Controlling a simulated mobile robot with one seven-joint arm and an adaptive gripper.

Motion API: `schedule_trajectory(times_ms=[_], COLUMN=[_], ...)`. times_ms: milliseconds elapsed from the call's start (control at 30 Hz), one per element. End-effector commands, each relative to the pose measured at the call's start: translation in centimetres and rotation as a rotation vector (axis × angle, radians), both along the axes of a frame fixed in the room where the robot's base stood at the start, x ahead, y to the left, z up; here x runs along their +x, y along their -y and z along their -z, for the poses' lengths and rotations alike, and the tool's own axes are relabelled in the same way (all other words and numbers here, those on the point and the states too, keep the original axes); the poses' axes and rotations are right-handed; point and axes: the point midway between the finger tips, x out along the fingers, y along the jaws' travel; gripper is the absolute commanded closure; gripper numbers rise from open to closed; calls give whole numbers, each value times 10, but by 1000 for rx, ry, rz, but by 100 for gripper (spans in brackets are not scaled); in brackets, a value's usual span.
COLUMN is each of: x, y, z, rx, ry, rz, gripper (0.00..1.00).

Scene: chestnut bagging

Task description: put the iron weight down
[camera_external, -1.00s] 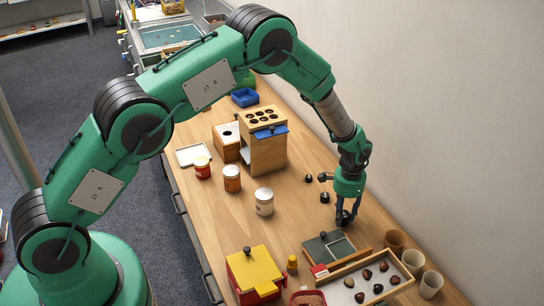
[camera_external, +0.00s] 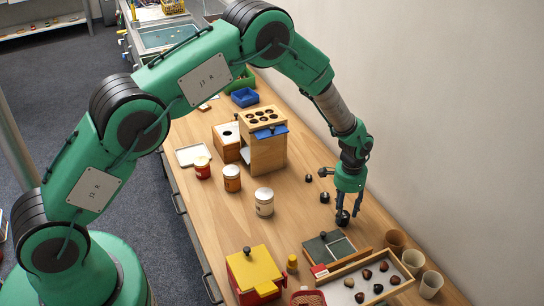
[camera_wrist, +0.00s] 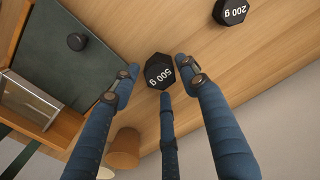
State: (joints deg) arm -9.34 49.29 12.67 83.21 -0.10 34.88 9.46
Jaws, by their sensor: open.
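The iron weight (camera_wrist: 159,71), a black piece marked 500 g, stands on the wooden table in the wrist view. In the outside view it is a dark shape (camera_external: 342,217) just under my gripper (camera_external: 349,207). In the wrist view my gripper (camera_wrist: 161,83) is open, its blue fingers spread around the weight with gaps on both sides. Whether any finger touches the weight is hard to tell.
A wooden box with a dark green top (camera_external: 316,251) stands close in front of the weight. A tray of chestnuts (camera_external: 338,287) and several cups (camera_external: 412,261) lie beyond it. Bare table lies left of my gripper.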

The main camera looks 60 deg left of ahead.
Motion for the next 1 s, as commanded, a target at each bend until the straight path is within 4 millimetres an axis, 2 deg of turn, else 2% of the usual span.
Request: schedule_trajectory(times_ms=[300,500,700,1000], x=[1,0,0,0], y=[0,0,0,0], z=[-54,-82,-97,-99], rx=[1,0,0,0], ry=[3,2,1,0], rz=[0,0,0,0], gripper=[56,56,56,56])
